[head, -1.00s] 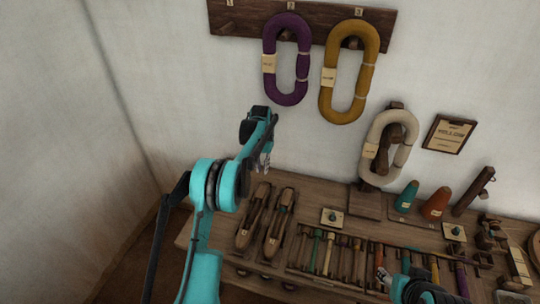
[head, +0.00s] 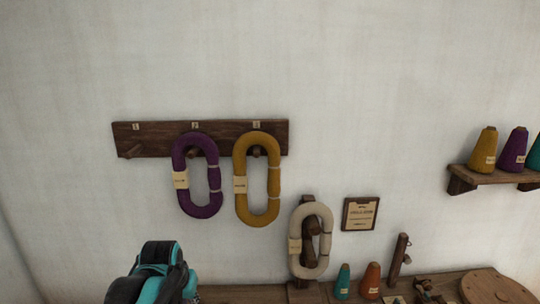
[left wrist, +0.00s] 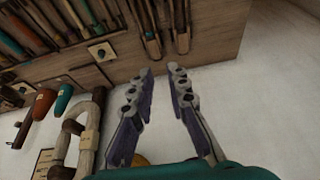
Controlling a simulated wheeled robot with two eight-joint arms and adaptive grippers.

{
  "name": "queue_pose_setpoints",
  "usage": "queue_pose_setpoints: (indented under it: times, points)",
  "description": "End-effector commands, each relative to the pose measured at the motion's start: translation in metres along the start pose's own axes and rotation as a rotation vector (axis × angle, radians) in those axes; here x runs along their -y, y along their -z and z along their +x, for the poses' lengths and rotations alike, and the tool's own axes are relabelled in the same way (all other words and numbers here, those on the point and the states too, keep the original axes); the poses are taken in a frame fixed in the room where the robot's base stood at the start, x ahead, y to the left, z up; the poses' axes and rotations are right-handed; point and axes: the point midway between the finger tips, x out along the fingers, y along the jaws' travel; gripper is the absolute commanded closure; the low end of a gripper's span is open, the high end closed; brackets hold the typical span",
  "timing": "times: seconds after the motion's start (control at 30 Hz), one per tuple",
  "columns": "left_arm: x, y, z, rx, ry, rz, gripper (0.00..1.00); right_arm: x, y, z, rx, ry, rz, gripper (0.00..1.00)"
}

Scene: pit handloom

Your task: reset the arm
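My left arm (head: 155,275) shows only at the bottom left of the head view, as a teal and black joint in front of the wall. Its gripper cannot be made out there. In the left wrist view my left gripper (left wrist: 160,71) has its two fingers apart with nothing between the tips. The fingers point toward the bench edge and the wall. My right gripper is in neither current view.
A peg rail (head: 125,140) holds a purple hank (head: 181,162) and a mustard hank (head: 241,170). A cream hank (head: 325,245) hangs on a wooden stand. The bench (head: 250,294) runs along the bottom. A shelf (head: 500,177) with cones is at right.

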Motion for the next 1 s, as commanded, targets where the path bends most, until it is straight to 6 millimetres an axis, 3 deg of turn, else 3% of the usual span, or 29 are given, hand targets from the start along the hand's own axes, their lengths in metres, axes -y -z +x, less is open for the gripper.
queue_pose_setpoints:
  times: [0.03, 0.2, 0.43, 0.6, 0.83, 0.9, 1.0]
  points:
    - [-0.005, -0.021, -0.009, -0.024, -0.002, 0.003, 0.84, 0.000, 0.000, 0.000, 0.000, 0.000, 0.000, 0.53]
    - [-0.017, -0.083, -0.025, -0.113, -0.009, 0.005, 0.84, 0.000, 0.000, 0.000, 0.000, 0.000, 0.000, 0.53]
    - [-0.027, -0.149, -0.020, -0.209, -0.020, 0.007, 0.84, 0.000, 0.000, 0.000, 0.000, 0.000, 0.000, 0.53]
    - [-0.030, -0.170, -0.015, -0.241, -0.025, 0.007, 0.84, 0.000, 0.000, 0.000, 0.000, 0.000, 0.000, 0.53]
    - [-0.030, -0.172, -0.014, -0.246, -0.025, 0.006, 0.84, 0.000, 0.000, 0.000, 0.000, 0.000, 0.000, 0.53]
    - [-0.030, -0.172, -0.014, -0.246, -0.025, 0.006, 0.84, 0.000, 0.000, 0.000, 0.000, 0.000, 0.000, 0.66]
    - [-0.030, -0.171, -0.014, -0.246, -0.025, 0.006, 0.84, 0.000, 0.000, 0.000, 0.000, 0.000, 0.000, 0.66]
